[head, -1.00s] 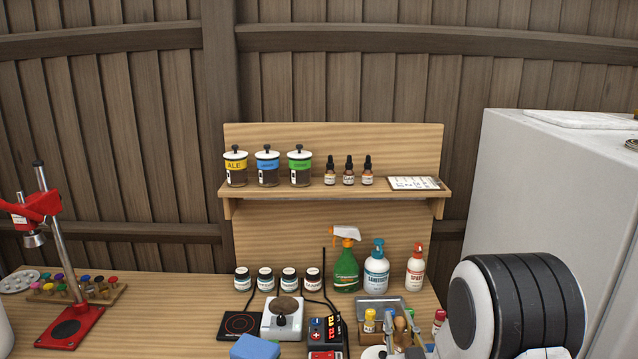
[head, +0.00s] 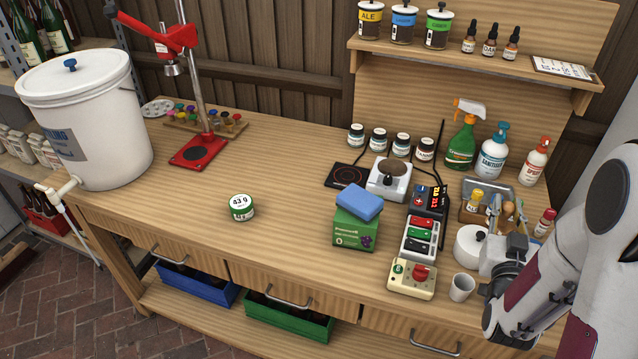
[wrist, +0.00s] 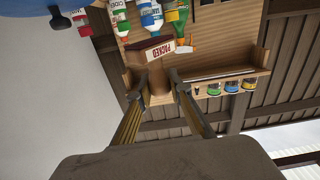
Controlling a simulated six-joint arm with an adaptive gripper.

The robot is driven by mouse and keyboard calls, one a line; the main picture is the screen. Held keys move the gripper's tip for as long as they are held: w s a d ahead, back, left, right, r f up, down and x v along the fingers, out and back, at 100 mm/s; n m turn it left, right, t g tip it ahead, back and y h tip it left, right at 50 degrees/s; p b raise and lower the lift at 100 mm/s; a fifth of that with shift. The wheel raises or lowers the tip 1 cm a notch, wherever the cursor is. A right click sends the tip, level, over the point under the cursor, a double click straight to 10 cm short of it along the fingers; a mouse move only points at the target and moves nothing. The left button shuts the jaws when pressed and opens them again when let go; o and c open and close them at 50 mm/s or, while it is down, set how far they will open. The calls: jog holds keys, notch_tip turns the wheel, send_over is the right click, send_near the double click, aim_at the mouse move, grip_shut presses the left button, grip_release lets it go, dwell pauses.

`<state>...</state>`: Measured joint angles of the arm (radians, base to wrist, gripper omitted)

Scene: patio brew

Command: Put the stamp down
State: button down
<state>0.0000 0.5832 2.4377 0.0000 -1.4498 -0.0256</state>
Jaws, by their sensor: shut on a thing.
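The stamp (wrist: 156,51) shows in the wrist view, with a dark block, a white label reading PACKED and a wooden handle. My gripper (wrist: 160,80) is shut on the handle, one finger on each side. In the head view my gripper (head: 497,212) is at the right of the workbench (head: 290,205), in front of the caddy of small bottles (head: 464,212). The stamp is hard to make out there, among the fingers and the caddy things.
A white lidded pot (head: 466,250) and a small cup (head: 461,288) stand close by my gripper. Spray bottle (head: 461,145) and pump bottle (head: 493,155) stand behind. A green box (head: 352,232) with a blue sponge (head: 359,203) is further left.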

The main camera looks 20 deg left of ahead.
aim_at(510, 203)
jog(key=shift+r, duration=0.15)
jog(key=shift+r, duration=2.3)
jog(key=a+n+y, duration=0.1)
jog(key=a+y, duration=0.1)
jog(key=a, duration=0.7)
jog(key=a+n+g+y, duration=0.1)
jog(key=a+n+y, duration=0.1)
jog(key=a, duration=0.8)
jog(key=s+a+n+y, duration=0.1)
jog(key=a+n+y, duration=0.1)
jog(key=a, duration=0.7)
jog(key=shift+a+g+y, duration=0.3)
jog(key=shift+a+y, duration=0.05)
jog(key=shift+y, duration=0.35)
jog(key=s+a+n+g+y, duration=0.1)
jog(key=s+a+n+y, duration=0.1)
jog(key=s+a, duration=0.5)
jog(key=s+a+n+g+y, duration=0.1)
jog(key=s+a+g+y, duration=0.1)
jog(key=a, duration=1)
notch_tip(510, 203, down, 6)
jog(key=shift+w+d, duration=0.15)
jog(key=shift+d, duration=0.15)
jog(key=shift+f, duration=0.15)
jog(key=shift+f, duration=2.8)
